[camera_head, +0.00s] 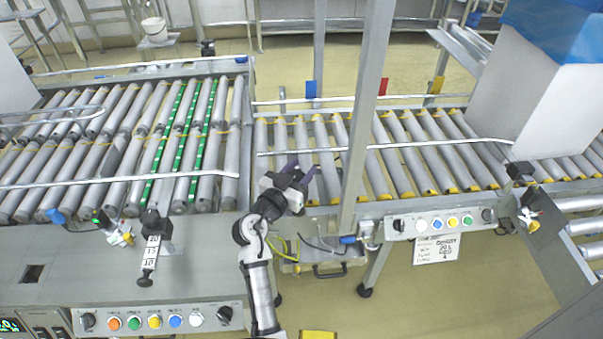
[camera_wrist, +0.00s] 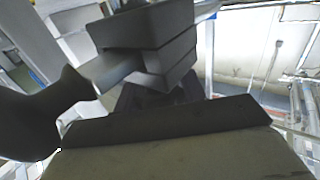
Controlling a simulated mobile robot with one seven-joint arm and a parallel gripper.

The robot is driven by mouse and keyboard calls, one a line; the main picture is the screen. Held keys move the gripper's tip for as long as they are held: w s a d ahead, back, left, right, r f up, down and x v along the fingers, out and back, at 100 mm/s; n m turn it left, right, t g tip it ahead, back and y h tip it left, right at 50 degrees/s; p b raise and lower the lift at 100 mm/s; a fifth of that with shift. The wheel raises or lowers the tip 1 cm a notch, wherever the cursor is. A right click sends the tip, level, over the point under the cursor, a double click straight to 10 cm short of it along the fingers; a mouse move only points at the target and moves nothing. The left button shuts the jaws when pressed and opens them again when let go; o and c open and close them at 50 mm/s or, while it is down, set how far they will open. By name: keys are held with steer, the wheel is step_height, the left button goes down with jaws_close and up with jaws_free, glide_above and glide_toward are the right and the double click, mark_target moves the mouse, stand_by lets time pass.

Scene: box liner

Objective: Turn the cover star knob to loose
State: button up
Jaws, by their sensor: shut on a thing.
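My gripper (camera_head: 299,172) is at the inner end of the right roller conveyor, left of the tall grey post. In the wrist view its dark finger blocks (camera_wrist: 152,50) are shut on a dark, smooth, rounded piece with a narrower neck, which I take for the cover star knob (camera_wrist: 35,118). The neck runs in between the finger blocks, and the rounded part sticks out to the left. In the head view the knob is hidden or too small to tell from my gripper. Whether it is tight or loose does not show.
The tall grey post (camera_head: 366,110) stands close right of my gripper. Roller conveyors lie left (camera_head: 75,160) and right (camera_head: 420,155), with metal guide rails. A button panel (camera_head: 440,222) sits to the right, another (camera_head: 160,319) at lower left. A large white box (camera_head: 520,95) stands at upper right.

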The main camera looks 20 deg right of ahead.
steer(key=shift+w+a+n+t+y+p, duration=0.15)
steer(key=shift+n+t+y+p, duration=0.25)
steer(key=shift+n+t+y, duration=0.8)
steer(key=o, duration=1)
steer(key=shift+c, duration=0.2)
steer(key=b+v, duration=0.6)
steer(key=v, duration=0.8)
